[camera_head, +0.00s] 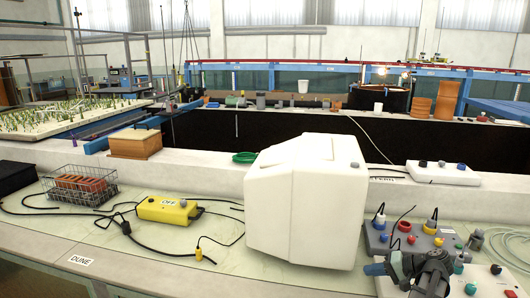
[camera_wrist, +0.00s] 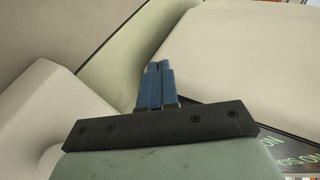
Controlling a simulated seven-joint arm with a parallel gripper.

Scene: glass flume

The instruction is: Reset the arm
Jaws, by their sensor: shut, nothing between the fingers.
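My gripper (camera_wrist: 158,66) shows in the wrist view with its two blue fingers together and nothing between them. In the head view my gripper (camera_head: 373,269) is at the lower right, its blue tips pointing left. They are just right of the large white box (camera_head: 305,195) and in front of the grey panel with coloured knobs. I cannot tell exactly how high the fingers are above the bench. Pale surfaces fill most of the wrist view around the fingers.
The grey knob panel (camera_head: 409,236) with cables stands close behind my arm. A yellow box (camera_head: 167,210) with black cables and a wire basket (camera_head: 80,185) lie to the left. A wooden box (camera_head: 135,143) and a white control box (camera_head: 442,173) are on the ledge behind. Clear bench lies front left.

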